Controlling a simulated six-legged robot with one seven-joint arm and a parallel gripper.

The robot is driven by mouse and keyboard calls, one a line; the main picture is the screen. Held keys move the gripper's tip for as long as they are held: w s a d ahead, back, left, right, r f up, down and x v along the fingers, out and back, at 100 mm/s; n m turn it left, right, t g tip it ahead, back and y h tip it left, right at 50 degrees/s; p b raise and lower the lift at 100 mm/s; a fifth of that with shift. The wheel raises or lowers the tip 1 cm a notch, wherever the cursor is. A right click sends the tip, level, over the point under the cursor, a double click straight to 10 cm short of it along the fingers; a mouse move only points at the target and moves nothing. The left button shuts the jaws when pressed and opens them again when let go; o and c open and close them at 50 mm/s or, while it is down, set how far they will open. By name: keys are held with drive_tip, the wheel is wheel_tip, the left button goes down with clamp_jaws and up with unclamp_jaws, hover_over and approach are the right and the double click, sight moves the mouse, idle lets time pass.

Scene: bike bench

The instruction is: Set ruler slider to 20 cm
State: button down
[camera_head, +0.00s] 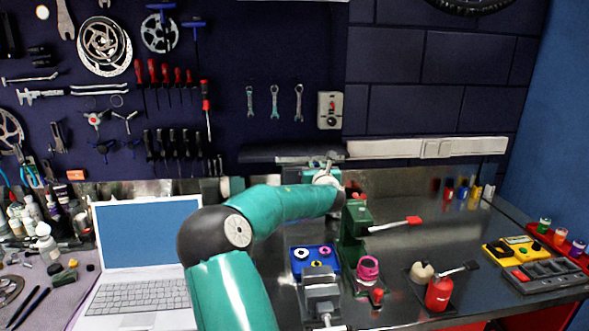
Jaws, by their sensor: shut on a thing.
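My teal arm reaches to the back of the bench, and my gripper (327,163) is at its far end, in front of the back wall. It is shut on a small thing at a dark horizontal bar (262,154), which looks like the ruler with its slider. The fingertips and the slider are small and partly hidden by my wrist. I cannot read any scale marks or the slider's position.
A white wall strip (470,146) runs right of my gripper. A green vise-like tool (354,230), a blue tray (318,257), a pink cup (368,268) and a red bottle (438,294) stand on the bench. An open laptop (146,238) is left of my arm.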

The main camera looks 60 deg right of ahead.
sight(341, 161)
drive_tip(key=s+d, duration=0.6)
drive_tip(key=s, duration=0.1)
drive_tip(key=c, duration=1.4)
unclamp_jaws()
drive_tip(key=shift+d, duration=0.15)
drive_tip(key=shift+o, duration=0.2)
drive_tip(key=shift+s+a, duration=0.2)
drive_tip(key=shift+a, duration=0.3)
drive_tip(key=v, duration=1.3)
drive_tip(key=shift+s, duration=0.1)
